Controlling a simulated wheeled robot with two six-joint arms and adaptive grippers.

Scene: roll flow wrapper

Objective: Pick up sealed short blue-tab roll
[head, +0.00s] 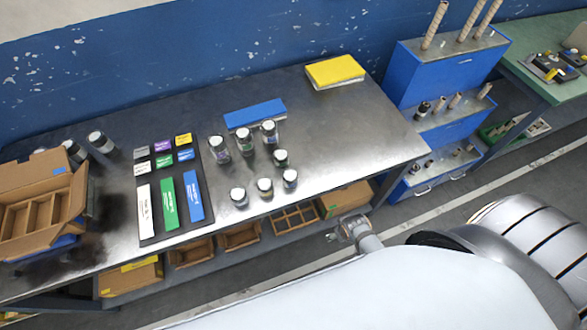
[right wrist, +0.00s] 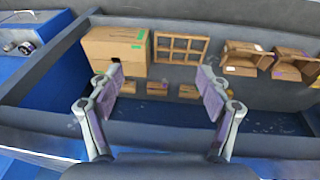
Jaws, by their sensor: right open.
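Several short, dark cylindrical rolls with white tops stand upright on the grey metal table (head: 330,140). A back group includes one roll (head: 218,150) and another (head: 270,132). Nearer the front edge stand shorter ones, such as this roll (head: 290,179) and this roll (head: 239,196). Two more, including this roll (head: 102,143), are at the left beside a cardboard box. I cannot tell which roll carries a blue tab or is sealed. My right gripper (right wrist: 160,77) is open and empty, with cardboard boxes seen beyond its fingers. My left gripper is not in view.
A divided cardboard box (head: 42,205) is at the table's left. A dark board (head: 150,240) holds coloured label cards. A blue pad (head: 255,113) and yellow pad (head: 335,72) lie at the back. Below are a closed box (right wrist: 116,53) and a compartment tray (right wrist: 182,47).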

